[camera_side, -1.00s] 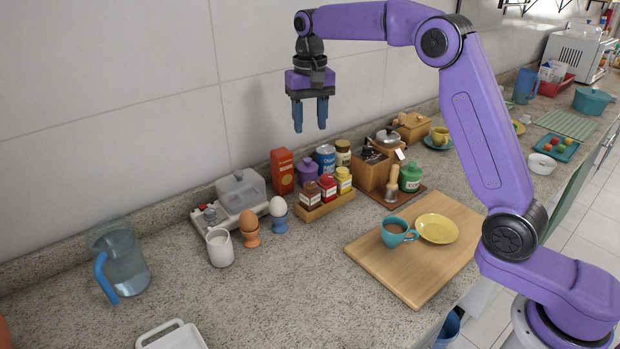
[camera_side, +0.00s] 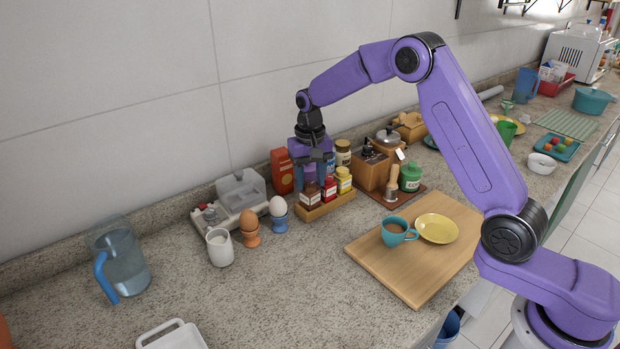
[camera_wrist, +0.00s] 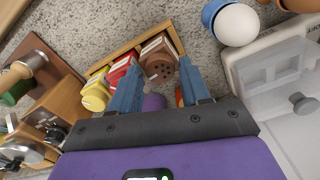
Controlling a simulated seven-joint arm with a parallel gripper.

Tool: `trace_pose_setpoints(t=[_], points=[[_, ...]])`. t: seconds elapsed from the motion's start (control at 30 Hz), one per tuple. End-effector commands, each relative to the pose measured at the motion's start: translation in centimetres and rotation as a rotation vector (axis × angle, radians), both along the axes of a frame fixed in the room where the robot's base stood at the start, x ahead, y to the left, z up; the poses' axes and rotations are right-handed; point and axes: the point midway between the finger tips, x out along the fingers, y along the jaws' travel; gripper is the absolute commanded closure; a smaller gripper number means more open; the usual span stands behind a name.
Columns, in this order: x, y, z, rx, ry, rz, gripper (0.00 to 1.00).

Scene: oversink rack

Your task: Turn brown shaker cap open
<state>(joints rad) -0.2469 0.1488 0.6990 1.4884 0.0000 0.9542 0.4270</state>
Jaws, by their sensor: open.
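The brown shaker (camera_side: 311,194) stands at the left end of a small wooden rack (camera_side: 326,207), beside a red shaker (camera_side: 329,188) and a yellow shaker (camera_side: 344,180). In the wrist view its round brown cap (camera_wrist: 160,68), pierced with several holes, shows between the tips of my blue fingers. My gripper (camera_side: 313,180) points down behind and above the brown shaker, and it also shows in the wrist view (camera_wrist: 162,65). The jaws are open, with a finger to each side of the cap. I cannot tell whether either finger touches it.
The red shaker (camera_wrist: 121,69) and yellow shaker (camera_wrist: 96,95) are close to one finger. An orange-red box (camera_side: 282,171) stands behind left. Egg cups with a brown egg (camera_side: 249,221) and a white egg (camera_side: 278,206) stand left.

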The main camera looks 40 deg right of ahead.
Motion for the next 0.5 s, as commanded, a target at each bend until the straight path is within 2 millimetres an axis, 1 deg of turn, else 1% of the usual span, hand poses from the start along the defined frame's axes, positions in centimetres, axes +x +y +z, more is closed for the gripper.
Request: trace_pose_setpoints(t=[0.3, 0.33, 0.37, 0.4, 0.43, 0.47, 0.5], points=[[-0.01, 0.01, -0.28, 0.000, 0.000, 0.000, 0.54], [-0.01, 0.01, -0.28, 0.000, 0.000, 0.000, 0.60], [-0.01, 0.01, -0.28, 0.000, 0.000, 0.000, 0.70], [-0.01, 0.01, -0.27, 0.000, 0.000, 0.000, 0.83], [-0.01, 0.01, -0.27, 0.000, 0.000, 0.000, 0.93], [-0.01, 0.01, -0.27, 0.000, 0.000, 0.000, 0.96], [0.00, 0.02, -0.26, 0.000, 0.000, 0.000, 0.96]])
